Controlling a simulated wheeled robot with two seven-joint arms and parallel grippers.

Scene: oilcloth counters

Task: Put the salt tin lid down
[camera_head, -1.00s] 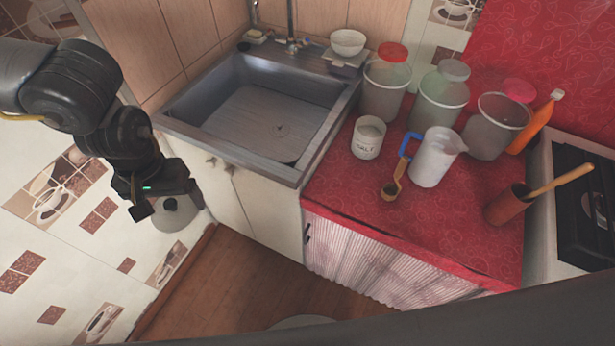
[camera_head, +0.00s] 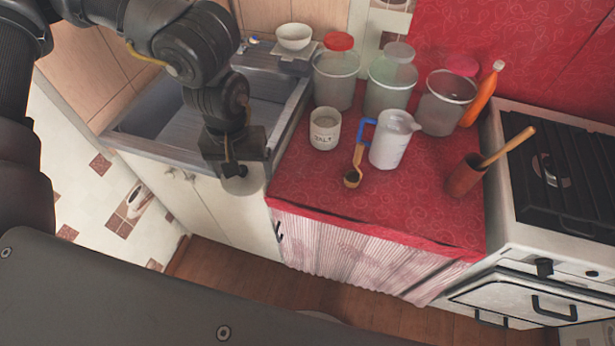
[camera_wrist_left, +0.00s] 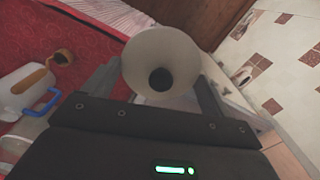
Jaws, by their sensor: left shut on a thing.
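The salt tin (camera_head: 325,128) stands upright and open on the red counter (camera_head: 290,185), with the word SALT on its front. My left gripper (camera_head: 235,170) is shut on the round, pale salt tin lid (camera_head: 241,182). It holds the lid in the air in front of the sink cabinet, left of the counter's edge. In the left wrist view the lid (camera_wrist_left: 180,55) sits between the fingers, with a dark round knob in its middle. My right gripper is not in view.
Clear containers (camera_head: 336,75) line the back. The counter's front strip is bare. A stove (camera_head: 560,190) is at right.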

